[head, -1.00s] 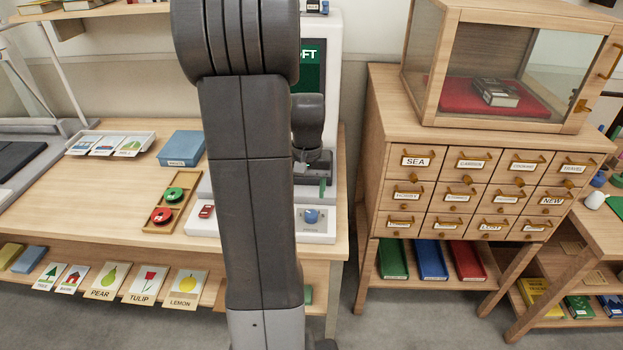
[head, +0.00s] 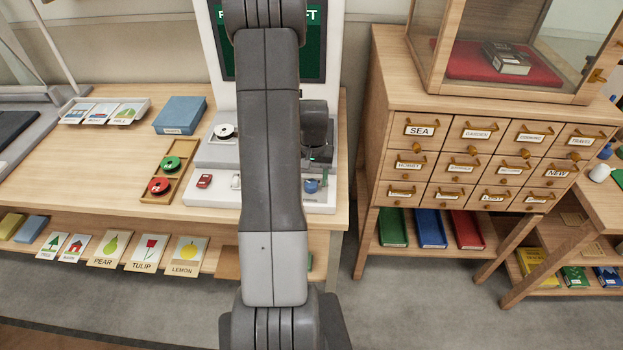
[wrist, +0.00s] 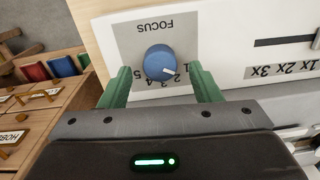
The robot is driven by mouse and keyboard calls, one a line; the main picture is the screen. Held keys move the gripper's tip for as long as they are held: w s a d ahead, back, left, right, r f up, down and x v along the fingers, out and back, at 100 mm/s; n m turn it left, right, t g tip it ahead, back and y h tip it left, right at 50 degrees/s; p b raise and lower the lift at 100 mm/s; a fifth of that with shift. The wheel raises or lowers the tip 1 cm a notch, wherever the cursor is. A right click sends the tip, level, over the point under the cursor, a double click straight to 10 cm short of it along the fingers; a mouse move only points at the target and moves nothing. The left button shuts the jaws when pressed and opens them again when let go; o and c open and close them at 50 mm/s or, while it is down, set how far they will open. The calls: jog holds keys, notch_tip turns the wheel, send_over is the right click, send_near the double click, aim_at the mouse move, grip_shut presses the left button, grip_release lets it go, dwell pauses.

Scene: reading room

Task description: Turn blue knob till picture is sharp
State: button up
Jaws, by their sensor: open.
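The blue knob (wrist: 160,63) sits on a grey panel marked FOCUS, with a numbered scale, and appears upside down in the wrist view. Its white pointer mark is at the lower right of the knob. In the head view the blue knob (head: 311,186) is at the front right of the white reader (head: 330,206). My gripper (wrist: 161,82) is open, with one green finger on each side of the knob and visible gaps to it. The reader's screen (head: 313,60) shows green with white letters, mostly hidden behind my arm, so its sharpness cannot be judged.
A wooden tray (head: 150,197) with red and green reels stands left of the reader. A blue box (head: 180,115) lies behind it. A drawer cabinet (head: 386,150) stands to the right, across a gap. The slider strip (wrist: 285,42) is beside the knob panel.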

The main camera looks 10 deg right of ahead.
jog(key=shift+f, duration=0.9)
jog(key=c, duration=1)
